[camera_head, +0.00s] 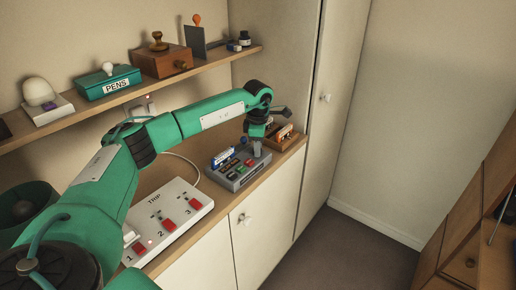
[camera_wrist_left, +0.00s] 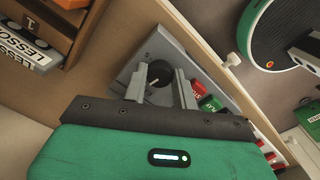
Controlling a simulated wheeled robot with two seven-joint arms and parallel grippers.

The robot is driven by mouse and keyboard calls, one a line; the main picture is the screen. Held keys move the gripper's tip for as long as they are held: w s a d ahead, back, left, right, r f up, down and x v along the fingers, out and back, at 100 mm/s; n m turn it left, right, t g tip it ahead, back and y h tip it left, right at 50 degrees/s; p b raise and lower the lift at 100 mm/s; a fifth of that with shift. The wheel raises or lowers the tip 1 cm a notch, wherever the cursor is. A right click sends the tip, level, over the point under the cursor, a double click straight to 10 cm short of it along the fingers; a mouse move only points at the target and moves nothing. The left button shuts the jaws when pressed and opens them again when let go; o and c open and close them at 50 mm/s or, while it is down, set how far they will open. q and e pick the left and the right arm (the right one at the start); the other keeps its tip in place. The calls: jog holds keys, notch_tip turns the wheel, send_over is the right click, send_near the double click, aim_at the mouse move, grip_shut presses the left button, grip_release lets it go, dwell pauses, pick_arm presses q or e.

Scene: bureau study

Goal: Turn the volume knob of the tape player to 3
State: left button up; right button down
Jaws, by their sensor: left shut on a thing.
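The tape player (camera_head: 238,183) is a grey box on the low wooden counter, with red, green and dark keys on top. Its grey top also shows in the left wrist view (camera_wrist_left: 160,48). The volume knob (camera_wrist_left: 159,73) is round and black with a pale pointer mark, and lies between my left fingers in the wrist view. My left gripper (camera_head: 257,150) reaches down onto the player's far right part. In the wrist view, my left gripper (camera_wrist_left: 158,88) is shut on the knob. In the head view the gripper hides the knob. My right gripper is not in view.
A wooden cassette rack (camera_head: 287,141) stands just behind the player. A white TRIP switch box (camera_head: 170,222) with red switches is to its left. A shelf (camera_head: 140,90) above carries a green PENS box (camera_head: 108,83) and a wooden box (camera_head: 161,62). The floor (camera_head: 345,255) is clear.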

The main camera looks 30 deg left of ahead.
pick_arm(q)
jog(key=shift+m, duration=1)
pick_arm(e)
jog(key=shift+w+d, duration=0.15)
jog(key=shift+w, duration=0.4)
pick_arm(q)
jog(key=o, duration=0.9)
jog(key=shift+o, duration=0.4)
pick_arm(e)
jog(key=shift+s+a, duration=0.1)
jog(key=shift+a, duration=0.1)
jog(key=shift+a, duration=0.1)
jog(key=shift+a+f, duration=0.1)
